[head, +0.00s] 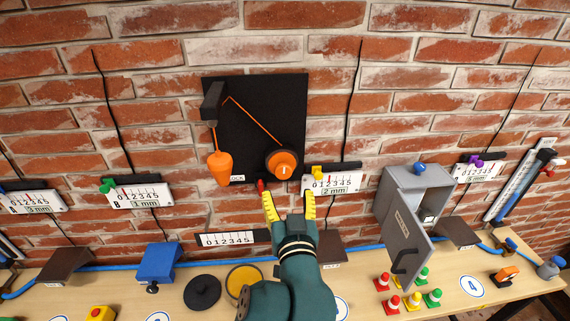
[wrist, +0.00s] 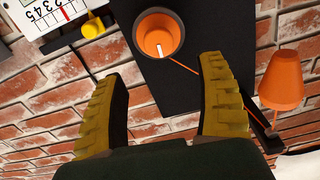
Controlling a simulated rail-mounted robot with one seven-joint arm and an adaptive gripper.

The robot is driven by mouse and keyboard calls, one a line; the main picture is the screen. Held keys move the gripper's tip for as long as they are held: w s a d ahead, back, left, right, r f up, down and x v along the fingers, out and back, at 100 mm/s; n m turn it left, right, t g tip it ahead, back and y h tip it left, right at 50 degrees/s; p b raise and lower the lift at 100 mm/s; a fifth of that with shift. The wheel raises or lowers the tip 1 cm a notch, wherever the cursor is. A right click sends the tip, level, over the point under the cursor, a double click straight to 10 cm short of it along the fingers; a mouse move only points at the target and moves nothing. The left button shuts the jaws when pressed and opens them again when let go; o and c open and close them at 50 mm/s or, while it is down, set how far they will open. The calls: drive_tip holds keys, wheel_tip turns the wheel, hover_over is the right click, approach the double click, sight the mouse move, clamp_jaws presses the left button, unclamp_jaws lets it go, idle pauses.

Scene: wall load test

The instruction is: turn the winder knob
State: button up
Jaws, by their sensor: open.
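The winder knob (head: 284,166) is a round orange dial with a white mark and a dark rim, on the lower right of a black wall panel (head: 265,110). An orange line runs from it over a black bracket (head: 212,101) to a hanging orange weight (head: 220,168). My gripper (head: 288,203) has yellow fingers and is open and empty, just below the knob in the head view. In the wrist view the knob (wrist: 158,36) lies beyond the spread fingertips (wrist: 160,75), and nothing is between them. The fingers look apart from the knob.
White scale gauges (head: 331,184) with coloured sliders hang along the brick wall. A grey box (head: 415,205) with an open door stands right of my arm. Small coloured cones (head: 415,300), a blue box (head: 158,262) and round lids (head: 202,291) are on the wooden table.

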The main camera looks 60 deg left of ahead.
sight(284, 172)
drive_tip(key=p+x, duration=0.1)
drive_tip(key=x, duration=0.9)
drive_tip(key=shift+w+a, duration=0.1)
drive_tip(key=shift+w, duration=0.05)
drive_tip(key=shift+c, duration=0.3)
drive_tip(key=c, duration=1.1)
drive_tip(key=shift+f+n+b, duration=0.25)
drive_tip(key=shift+n+b, duration=0.15)
drive_tip(key=shift+b, duration=0.35)
drive_tip(key=shift+c, duration=0.2)
drive_tip(key=shift+r, duration=0.25)
